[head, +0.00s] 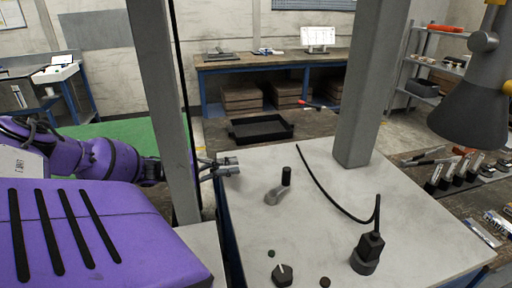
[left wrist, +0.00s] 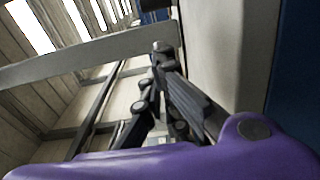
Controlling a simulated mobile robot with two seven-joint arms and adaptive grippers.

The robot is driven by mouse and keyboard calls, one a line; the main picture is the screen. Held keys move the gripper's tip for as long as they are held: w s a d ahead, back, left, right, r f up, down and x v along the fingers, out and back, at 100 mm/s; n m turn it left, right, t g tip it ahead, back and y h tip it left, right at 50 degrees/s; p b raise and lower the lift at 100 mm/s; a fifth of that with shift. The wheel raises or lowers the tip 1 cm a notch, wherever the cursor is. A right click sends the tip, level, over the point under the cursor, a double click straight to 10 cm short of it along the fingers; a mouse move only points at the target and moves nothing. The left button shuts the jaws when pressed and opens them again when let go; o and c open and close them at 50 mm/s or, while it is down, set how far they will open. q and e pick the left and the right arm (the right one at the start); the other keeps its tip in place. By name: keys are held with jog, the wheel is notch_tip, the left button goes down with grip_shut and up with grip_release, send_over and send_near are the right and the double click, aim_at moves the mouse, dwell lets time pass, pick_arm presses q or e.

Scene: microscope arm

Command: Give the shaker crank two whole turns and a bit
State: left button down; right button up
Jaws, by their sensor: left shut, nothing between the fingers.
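The shaker crank (head: 274,194) is a grey arm lying on the white bench top (head: 320,225), with an upright black knob (head: 286,177) at its far right end. My left gripper (head: 232,166) is at the left edge of the bench top, to the left of the crank and apart from it. It is shut and empty. In the left wrist view the left gripper (left wrist: 162,50) shows its dark fingers together, with no crank in sight. My right gripper is not in view.
A grey post (head: 180,130) stands close by my left arm, and a thicker post (head: 366,90) rises from the bench. A black plug with cable (head: 368,247) and a dial (head: 283,274) sit at the front. A lamp (head: 472,105) hangs right.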

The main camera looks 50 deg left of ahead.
pick_arm(q)
jog(key=shift+w+d+r, duration=0.15)
jog(key=shift+w+d, duration=0.55)
jog(key=shift+d, duration=0.1)
jog(key=b+x, duration=0.1)
jog(key=x, duration=0.5)
jog(key=shift+a, duration=0.1)
jog(key=shift+w+d+p, duration=0.2)
jog(key=shift+d, duration=0.4)
jog(key=shift+w+d+p, duration=0.15)
jog(key=shift+w+d, duration=0.05)
jog(key=shift+d, duration=1.05)
jog(key=shift+w+d, duration=0.15)
jog(key=shift+w, duration=0.05)
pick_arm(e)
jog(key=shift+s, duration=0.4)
pick_arm(q)
jog(key=shift+s, duration=0.1)
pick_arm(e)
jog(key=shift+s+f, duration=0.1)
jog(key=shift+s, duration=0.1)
